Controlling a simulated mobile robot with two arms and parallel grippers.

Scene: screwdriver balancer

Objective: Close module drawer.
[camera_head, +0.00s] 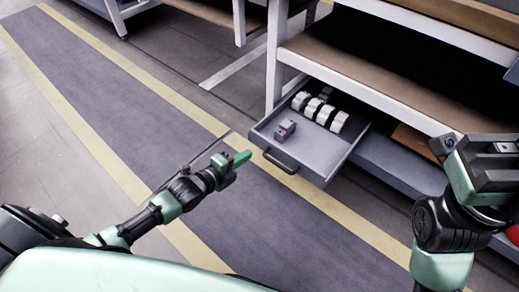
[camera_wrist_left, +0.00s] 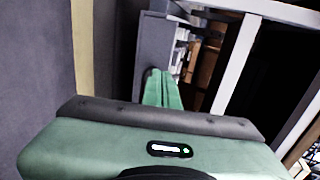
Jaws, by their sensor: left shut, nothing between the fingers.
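The module drawer (camera_head: 335,160) is a grey drawer pulled out from under a workbench, with a dark bar handle (camera_head: 281,163) on its front. My left gripper (camera_head: 243,157) is shut and empty, just left of the drawer front. A small gap seems to lie between them. In the left wrist view the shut green fingers (camera_wrist_left: 162,89) point towards the grey drawer front (camera_wrist_left: 152,58). My right arm shows at the right, with the end of its gripper unclear.
The workbench's white post (camera_head: 274,55) stands beside the drawer, with a wooden shelf (camera_head: 370,65) above it. Open floor with a dark lane (camera_head: 110,95) and yellow stripes lies to the left. A red object (camera_head: 505,241) shows partly at the right edge.

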